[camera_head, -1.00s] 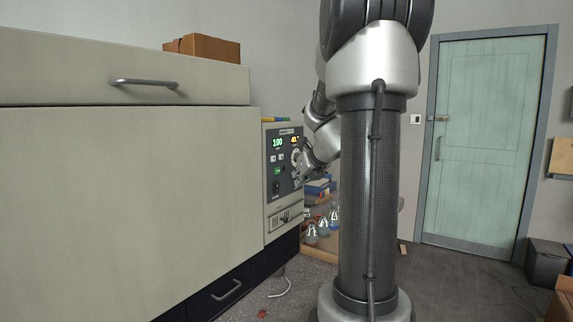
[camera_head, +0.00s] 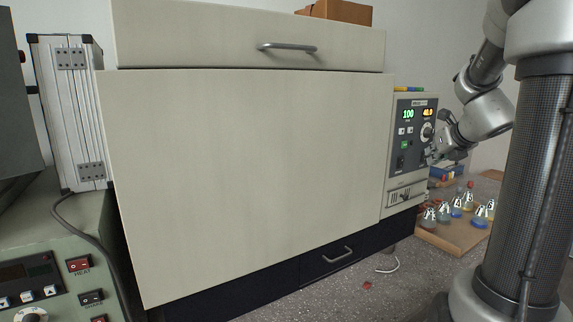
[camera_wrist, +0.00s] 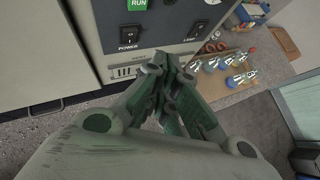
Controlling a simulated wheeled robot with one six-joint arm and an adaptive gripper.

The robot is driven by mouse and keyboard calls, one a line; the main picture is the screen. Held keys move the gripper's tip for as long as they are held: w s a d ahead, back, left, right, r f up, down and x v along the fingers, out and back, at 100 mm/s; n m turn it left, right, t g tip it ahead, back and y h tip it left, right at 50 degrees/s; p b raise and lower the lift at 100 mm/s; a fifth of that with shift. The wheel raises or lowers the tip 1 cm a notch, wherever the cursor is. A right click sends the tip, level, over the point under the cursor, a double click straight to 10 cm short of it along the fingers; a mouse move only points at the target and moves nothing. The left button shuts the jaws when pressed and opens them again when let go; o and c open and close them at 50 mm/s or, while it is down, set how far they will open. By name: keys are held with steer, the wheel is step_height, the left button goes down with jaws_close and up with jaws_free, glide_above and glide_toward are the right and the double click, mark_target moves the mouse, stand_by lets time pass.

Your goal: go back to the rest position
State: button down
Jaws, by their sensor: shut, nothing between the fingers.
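My gripper (camera_head: 431,153) is shut and empty, close in front of the control panel (camera_head: 417,125) of a large beige machine (camera_head: 250,165). In the wrist view the gripper's fingers (camera_wrist: 168,68) come together just below the panel's lower edge, with the POWER switch (camera_wrist: 129,36) and LAMP switch (camera_wrist: 197,30) beyond them. Whether the fingers touch the panel cannot be told. The panel has lit green and orange readouts, a round knob (camera_head: 427,131) and a green RUN button (camera_wrist: 137,4).
At the left are a metal case (camera_head: 75,120) and a green device (camera_head: 45,270) with red switches.

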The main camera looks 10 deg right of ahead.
steer(key=s+a+f+n+g+y, duration=0.25)
steer(key=s+a+n, duration=0.3)
steer(key=n, duration=0.55)
steer(key=s+a+f+n+g+y, duration=0.1)
steer(key=s+a+f+n+g, duration=0.3)
steer(key=s+n, duration=0.5)
steer(key=s+a+r+n+h, duration=0.1)
steer(key=s+a+r+n, duration=0.1)
steer(key=s+a+n, duration=0.9)
steer(key=a+n, duration=0.1)
steer(key=n, duration=0.6)
steer(key=shift+r, duration=0.25)
